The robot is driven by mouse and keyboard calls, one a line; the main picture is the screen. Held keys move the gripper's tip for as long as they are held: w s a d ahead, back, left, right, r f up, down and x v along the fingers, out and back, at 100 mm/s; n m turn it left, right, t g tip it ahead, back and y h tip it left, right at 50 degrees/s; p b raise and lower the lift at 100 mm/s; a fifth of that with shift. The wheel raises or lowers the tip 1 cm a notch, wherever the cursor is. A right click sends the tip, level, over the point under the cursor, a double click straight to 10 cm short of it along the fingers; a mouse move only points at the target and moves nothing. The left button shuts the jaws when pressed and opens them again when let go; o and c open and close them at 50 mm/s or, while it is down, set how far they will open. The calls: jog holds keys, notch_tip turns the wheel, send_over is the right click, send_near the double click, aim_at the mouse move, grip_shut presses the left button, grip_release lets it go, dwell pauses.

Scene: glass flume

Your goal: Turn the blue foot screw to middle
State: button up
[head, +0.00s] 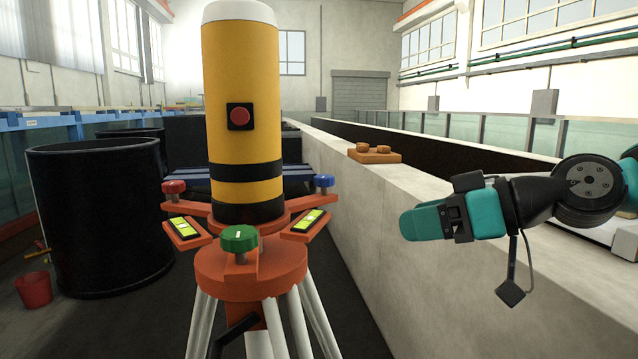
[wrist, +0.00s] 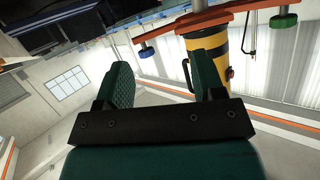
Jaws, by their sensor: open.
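The blue foot screw (head: 325,182) is a small knob at the end of the far right orange arm of the tripod head (head: 250,270). A green foot screw (head: 240,238) is at the front and a red one (head: 173,187) at the far left. My teal gripper (head: 405,222) is right of the tripod, apart from the blue screw and pointing left. In the wrist view its two fingers (wrist: 165,72) are spread with nothing between them.
A yellow cylinder (head: 242,100) with black bands and a red button stands on the tripod head. Two level vials (head: 184,228) (head: 308,220) sit beside the green screw. A concrete wall (head: 400,270) runs along the right, bearing a wooden block (head: 374,154). A black tub (head: 100,220) stands left.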

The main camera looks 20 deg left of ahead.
aim_at(324, 180)
jog(key=w+a+r+n+y, duration=0.1)
jog(key=w+r+n+y, duration=0.2)
jog(key=w, duration=0.4)
jog(key=shift+m+t+y, duration=0.4)
jog(key=shift+m+y, duration=0.1)
jog(key=shift+m, duration=0.1)
jog(key=p+x, duration=0.1)
jog(key=x, duration=0.4)
jog(key=p+x, duration=0.2)
jog(key=x, duration=0.4)
jog(key=p+x, duration=0.2)
jog(key=x, duration=0.4)
jog(key=shift+s+a+f, duration=0.1)
jog(key=shift+s+f, duration=0.1)
jog(key=shift+s, duration=0.15)
jog(key=c, duration=0.9)
